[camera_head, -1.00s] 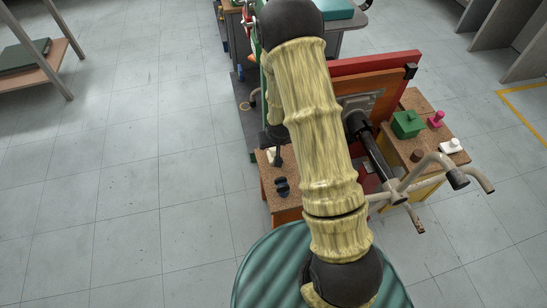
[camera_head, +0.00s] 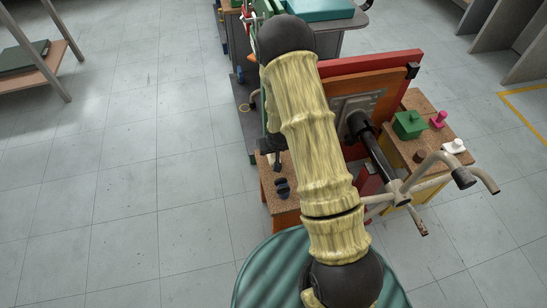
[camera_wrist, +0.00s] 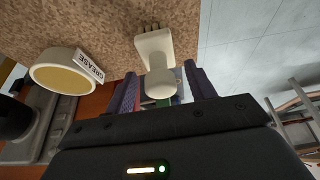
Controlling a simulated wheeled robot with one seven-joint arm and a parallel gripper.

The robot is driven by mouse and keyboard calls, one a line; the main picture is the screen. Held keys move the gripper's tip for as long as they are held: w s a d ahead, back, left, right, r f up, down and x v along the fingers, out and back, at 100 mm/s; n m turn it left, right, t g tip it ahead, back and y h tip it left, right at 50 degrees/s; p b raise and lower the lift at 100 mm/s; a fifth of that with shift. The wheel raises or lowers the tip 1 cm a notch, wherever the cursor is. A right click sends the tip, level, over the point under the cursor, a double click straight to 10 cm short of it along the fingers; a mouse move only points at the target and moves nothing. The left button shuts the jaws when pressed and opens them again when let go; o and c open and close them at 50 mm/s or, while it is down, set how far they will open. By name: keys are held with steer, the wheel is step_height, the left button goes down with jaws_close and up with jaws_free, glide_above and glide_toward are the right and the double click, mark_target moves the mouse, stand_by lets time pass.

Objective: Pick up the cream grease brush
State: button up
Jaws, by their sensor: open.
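The cream grease brush (camera_wrist: 154,48) is in the upper middle of the wrist view, with a block-like body, a rounded knob end towards me and short dark bristles at its far end. It is by a speckled brown board (camera_wrist: 100,22). My gripper (camera_wrist: 160,73) is open, with one dark ridged finger on each side of the brush's knob end in that view. Whether either finger touches it I cannot tell. In the head view my arm and the dark parts at its end hide the brush.
A cream round pot labelled GREASE (camera_wrist: 62,76) is left of the brush. A green block (camera_head: 409,124), a pink piece (camera_head: 438,120) and a white piece (camera_head: 454,146) are on the right board.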

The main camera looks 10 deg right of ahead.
stand_by(0.4)
steer(key=c, duration=1.1)
step_height(320, 180, up, 10)
steer(key=p, duration=0.3)
steer(key=shift+r, duration=0.1)
steer(key=shift+o, duration=1.1)
steer(key=shift+c, duration=0.4)
